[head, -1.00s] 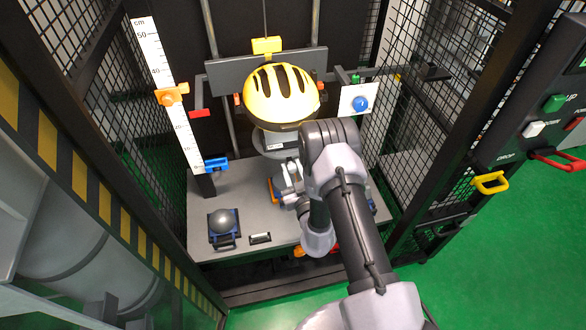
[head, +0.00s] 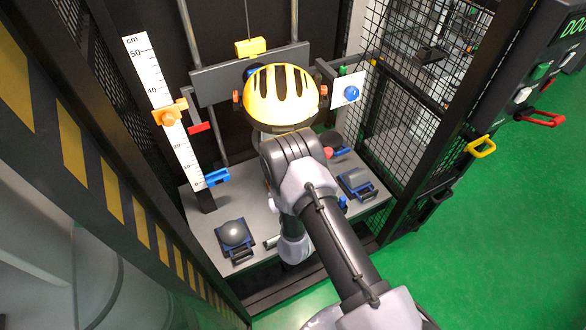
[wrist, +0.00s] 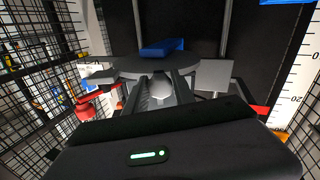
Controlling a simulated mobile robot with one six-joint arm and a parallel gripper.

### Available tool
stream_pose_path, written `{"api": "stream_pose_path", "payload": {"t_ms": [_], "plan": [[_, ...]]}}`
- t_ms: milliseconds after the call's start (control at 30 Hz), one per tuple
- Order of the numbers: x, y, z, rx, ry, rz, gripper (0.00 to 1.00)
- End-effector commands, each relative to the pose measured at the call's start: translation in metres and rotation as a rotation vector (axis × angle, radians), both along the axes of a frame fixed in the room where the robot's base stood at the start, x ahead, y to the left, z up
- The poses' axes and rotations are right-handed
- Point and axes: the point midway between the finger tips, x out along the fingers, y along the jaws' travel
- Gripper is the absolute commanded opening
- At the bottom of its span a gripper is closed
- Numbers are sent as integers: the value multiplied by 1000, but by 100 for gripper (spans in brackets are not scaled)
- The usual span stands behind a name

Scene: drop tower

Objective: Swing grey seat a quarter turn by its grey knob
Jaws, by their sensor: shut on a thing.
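In the wrist view my gripper (wrist: 161,97) is shut on a small light grey rounded knob (wrist: 160,88) between its dark fingers. A flat dark grey disc (wrist: 125,68) lies just beyond the fingertips, with a blue block (wrist: 162,47) behind it. I cannot tell for sure whether this disc is the grey seat. In the head view a yellow helmet (head: 281,98) with black slots sits on a grey support (head: 259,130), partly hidden. My arm covers the gripper and the knob there.
A ruler (head: 166,110) with an orange slider (head: 169,113) stands left. A dark dome in a blue holder (head: 236,236) lies front left on the grey table (head: 205,225); another blue holder (head: 357,184) lies right. Mesh walls (head: 430,75) and a control panel (head: 535,75) stand right.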

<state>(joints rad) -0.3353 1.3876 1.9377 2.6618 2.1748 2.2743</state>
Motion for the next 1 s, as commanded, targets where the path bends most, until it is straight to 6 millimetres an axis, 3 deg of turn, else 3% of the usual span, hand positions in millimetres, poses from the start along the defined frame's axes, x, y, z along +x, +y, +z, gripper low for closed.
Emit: {"api": "stream_pose_path", "payload": {"t_ms": [133,167,267,567,667,1000], "plan": [[0,-1,0,0,0,-2,0],[0,-1,0,0,0,-2,32],[0,-1,0,0,0,-2,52],[-1,-1,0,0,1,-1,52],[-11,-1,0,-1,1,1,52],[-96,-6,3,-1,5,2,52]]}}
